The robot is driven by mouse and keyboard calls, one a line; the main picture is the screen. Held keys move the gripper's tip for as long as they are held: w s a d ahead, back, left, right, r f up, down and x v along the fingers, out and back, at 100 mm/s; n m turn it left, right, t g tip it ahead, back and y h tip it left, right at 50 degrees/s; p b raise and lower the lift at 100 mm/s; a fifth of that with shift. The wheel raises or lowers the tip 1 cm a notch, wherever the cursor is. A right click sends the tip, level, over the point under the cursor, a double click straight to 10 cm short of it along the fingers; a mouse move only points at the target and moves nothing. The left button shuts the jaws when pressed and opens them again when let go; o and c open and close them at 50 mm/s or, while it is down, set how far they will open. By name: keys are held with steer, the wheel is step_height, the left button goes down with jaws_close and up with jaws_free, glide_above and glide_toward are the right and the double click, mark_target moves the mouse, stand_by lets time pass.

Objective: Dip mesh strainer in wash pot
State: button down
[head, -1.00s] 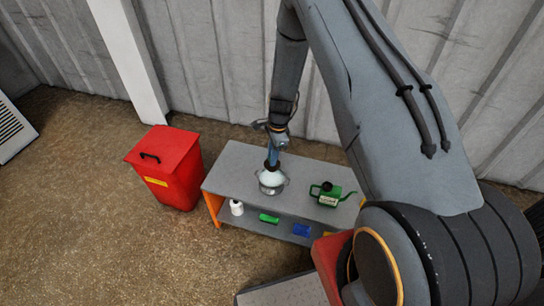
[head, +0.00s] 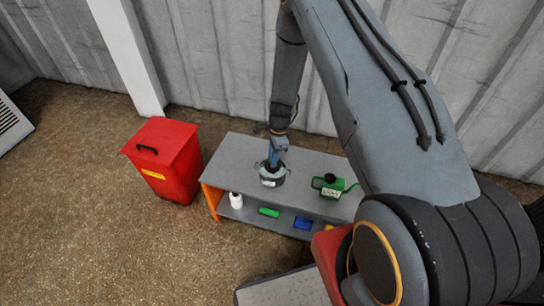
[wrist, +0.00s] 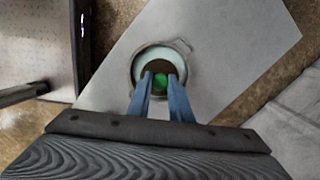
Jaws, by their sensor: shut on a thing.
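The wash pot (head: 271,181) is a grey metal pot with side handles, upright on the grey table. Its rim also shows in the wrist view (wrist: 181,45). My gripper (head: 276,159) points straight down over the pot, its blue fingers shut on the mesh strainer. In the wrist view my gripper (wrist: 161,80) has its fingers on either side of a green part with a dark ring round it.
A green watering can (head: 331,186) stands right of the pot on the table (head: 235,155). The lower shelf holds a white bottle (head: 236,200), a green item (head: 268,212) and a blue item (head: 303,223). A red bin (head: 167,165) stands left; a corrugated wall is behind.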

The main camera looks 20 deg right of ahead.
steer(key=shift+f+b, duration=1.1)
steer(key=shift+f, duration=0.9)
steer(key=shift+r, duration=0.1)
stand_by(2.1)
steer(key=shift+r+p, duration=2.65)
steer(key=shift+r, duration=2)
